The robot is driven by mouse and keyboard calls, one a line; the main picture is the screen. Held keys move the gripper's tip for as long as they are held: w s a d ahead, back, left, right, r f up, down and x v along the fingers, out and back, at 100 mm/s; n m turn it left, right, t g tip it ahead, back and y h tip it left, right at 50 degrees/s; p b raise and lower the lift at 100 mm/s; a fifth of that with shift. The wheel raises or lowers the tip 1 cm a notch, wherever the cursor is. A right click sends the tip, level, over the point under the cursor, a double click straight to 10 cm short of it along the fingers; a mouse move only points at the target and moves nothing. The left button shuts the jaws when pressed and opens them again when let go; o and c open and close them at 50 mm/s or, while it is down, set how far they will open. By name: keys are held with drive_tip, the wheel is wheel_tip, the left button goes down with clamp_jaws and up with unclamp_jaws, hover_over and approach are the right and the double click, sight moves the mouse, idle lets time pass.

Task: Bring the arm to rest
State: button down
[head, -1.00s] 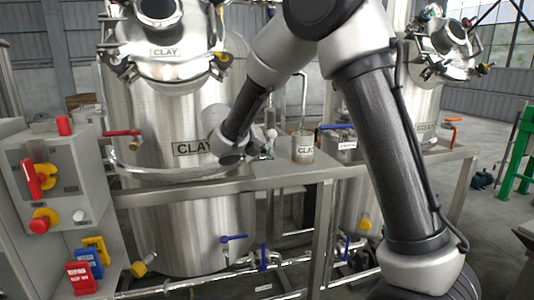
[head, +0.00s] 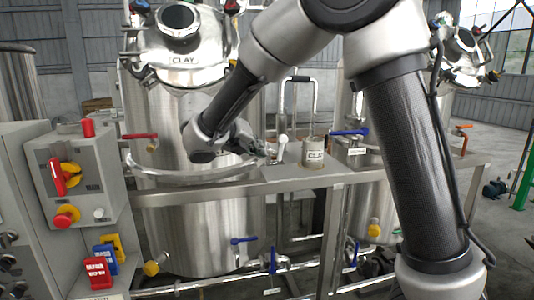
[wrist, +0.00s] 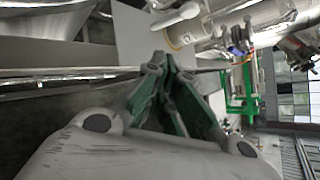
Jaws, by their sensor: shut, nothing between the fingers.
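My arm reaches across the head view, bent at the elbow, with its wrist in front of the large steel tank marked CLAY (head: 200,230). My gripper (head: 264,150) points right from the wrist, above the steel frame's top rail, and is partly hidden by the wrist in the head view. In the wrist view my gripper (wrist: 160,68) shows its dark and green fingers drawn together, with nothing between them.
A grey control box (head: 78,180) with red and yellow switches stands at left, with red, blue and yellow lockout tags (head: 103,262) below. A second tank stands behind my arm.

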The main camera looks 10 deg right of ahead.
drive_tip(key=s+d+f+m+g+y, duration=0.1)
drive_tip(key=s+f+m+g+y, duration=0.15)
drive_tip(key=s+f+m, duration=0.6)
drive_tip(key=s+d+r+m+y, duration=0.3)
drive_tip(key=s+d+m, duration=0.6)
drive_tip(key=s+m, duration=0.2)
drive_tip(key=s+d+r+m+y, duration=0.3)
drive_tip(key=s+d+m, duration=0.6)
drive_tip(key=s+m, duration=0.3)
drive_tip(key=shift+s+d+r+m+y, duration=0.3)
drive_tip(key=shift+r+m+y, duration=0.15)
drive_tip(key=shift+m, duration=0.6)
